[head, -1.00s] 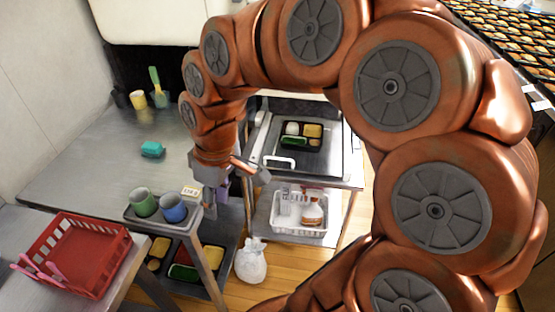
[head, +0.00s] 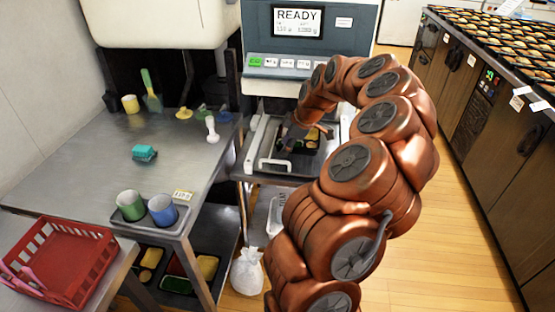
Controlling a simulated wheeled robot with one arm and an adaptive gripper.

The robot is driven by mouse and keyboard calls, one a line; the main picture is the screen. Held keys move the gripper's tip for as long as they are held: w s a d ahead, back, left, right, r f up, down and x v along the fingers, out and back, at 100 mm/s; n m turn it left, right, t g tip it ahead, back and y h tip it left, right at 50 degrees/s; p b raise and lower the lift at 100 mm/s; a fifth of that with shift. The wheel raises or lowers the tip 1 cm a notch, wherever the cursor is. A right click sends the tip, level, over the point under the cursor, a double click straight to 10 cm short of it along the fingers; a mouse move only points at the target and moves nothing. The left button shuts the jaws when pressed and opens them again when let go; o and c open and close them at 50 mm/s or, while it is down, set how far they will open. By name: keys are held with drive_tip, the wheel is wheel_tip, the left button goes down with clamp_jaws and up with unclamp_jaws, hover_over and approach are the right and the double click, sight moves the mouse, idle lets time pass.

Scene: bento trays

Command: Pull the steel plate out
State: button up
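The steel plate (head: 268,149) sits in the bay below the machine's READY screen, with its pale loop handle (head: 275,164) at the front left. A black bento tray (head: 306,147) with food in its compartments lies on the plate, partly covered by my arm. My gripper (head: 287,146) reaches down over the plate, between the handle and the bento tray, seemingly just behind the handle. It is small and dark here, so I cannot tell whether its fingers touch the handle or how far apart they are.
The machine (head: 300,62) stands behind the plate. To the left, a steel table (head: 95,165) holds a teal sponge (head: 144,152); green (head: 130,205) and blue (head: 162,210) cups stand at its front. A red basket (head: 60,262) and white bag (head: 247,272) are nearer. Floor at right is clear.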

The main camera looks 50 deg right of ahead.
sight(276, 161)
drive_tip(key=shift+p+x, duration=0.65)
drive_tip(key=shift+x, duration=3.05)
drive_tip(key=shift+a, duration=0.1)
drive_tip(key=shift+c, duration=0.2)
clamp_jaws()
